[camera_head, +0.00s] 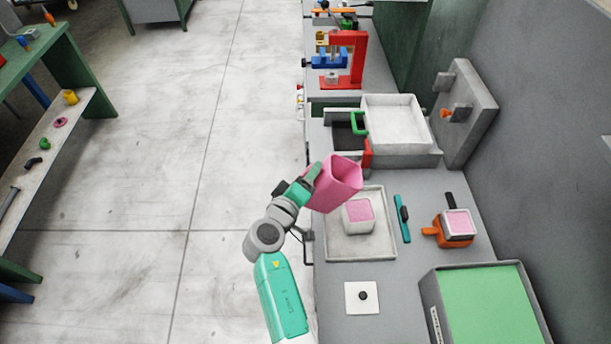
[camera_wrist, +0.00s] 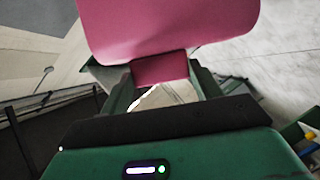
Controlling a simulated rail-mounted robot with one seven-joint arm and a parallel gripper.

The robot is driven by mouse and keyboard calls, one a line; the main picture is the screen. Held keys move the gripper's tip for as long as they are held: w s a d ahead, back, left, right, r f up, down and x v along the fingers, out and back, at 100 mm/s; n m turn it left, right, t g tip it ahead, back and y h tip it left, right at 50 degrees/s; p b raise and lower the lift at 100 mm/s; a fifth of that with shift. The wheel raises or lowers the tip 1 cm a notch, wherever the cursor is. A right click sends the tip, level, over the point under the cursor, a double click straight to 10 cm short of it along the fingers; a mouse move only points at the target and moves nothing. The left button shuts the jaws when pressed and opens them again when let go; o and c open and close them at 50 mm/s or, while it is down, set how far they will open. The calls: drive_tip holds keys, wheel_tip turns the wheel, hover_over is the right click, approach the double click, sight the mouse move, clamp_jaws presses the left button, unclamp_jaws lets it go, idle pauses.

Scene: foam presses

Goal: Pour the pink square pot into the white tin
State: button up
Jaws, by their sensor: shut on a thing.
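My gripper (camera_head: 312,176) is shut on the pink square pot (camera_head: 333,190) by a tab on its side; in the wrist view the tab is between the fingers (camera_wrist: 160,82) and the pot's wall (camera_wrist: 165,25) fills the top. In the head view the pot is tilted, its mouth facing up and right, above the back-left part of a shallow tray (camera_head: 335,250). The white tin (camera_head: 357,223) stands in this tray, just below and right of the pot in the picture, with pink material showing at its top. I cannot see the bottom inside the pot.
A second white tin with pink content (camera_head: 458,222) sits in an orange holder (camera_head: 433,232) at right. A teal tool (camera_head: 403,220) lies between. A large white tray (camera_head: 397,120) stands behind, a green-topped box (camera_head: 488,305) at front right, and a white plate with a black knob (camera_head: 362,297) in front.

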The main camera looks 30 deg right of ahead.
sight(324, 177)
drive_tip(key=shift+s+d+r+m+p, duration=0.1)
drive_tip(key=shift+r+m+p, duration=0.35)
drive_tip(key=shift+p, duration=0.55)
drive_tip(key=shift+s+d+r+m+y+p, duration=0.15)
drive_tip(key=shift+d+r+m+y+p, duration=0.15)
drive_tip(key=shift+m+y+p, duration=0.8)
drive_tip(key=shift+s+d+m+p, duration=0.35)
drive_tip(key=shift+d+p, duration=0.15)
drive_tip(key=shift+p, duration=1.35)
drive_tip(key=shift+s+d+f+m+t+y+p, duration=0.15)
drive_tip(key=shift+d+m+y+p, duration=0.15)
drive_tip(key=shift+p, duration=0.4)
drive_tip(key=shift+s+d+r+m+t+y+p, duration=0.1)
drive_tip(key=shift+s+d+m+t+y+p, duration=0.15)
drive_tip(key=shift+p, duration=0.4)
drive_tip(key=shift+d+f, duration=0.1)
drive_tip(key=shift+d, duration=0.05)
drive_tip(key=shift+s+d+f+m, duration=0.1)
drive_tip(key=shift+d+f+m, duration=0.05)
drive_tip(key=shift+d+m, duration=0.15)
drive_tip(key=shift+s+d+f+m+y+p, duration=0.25)
drive_tip(key=shift+d+m+y+p, duration=0.1)
drive_tip(key=shift+p, duration=0.15)
drive_tip(key=shift+s+d+f, duration=0.1)
drive_tip(key=shift+d, duration=0.1)
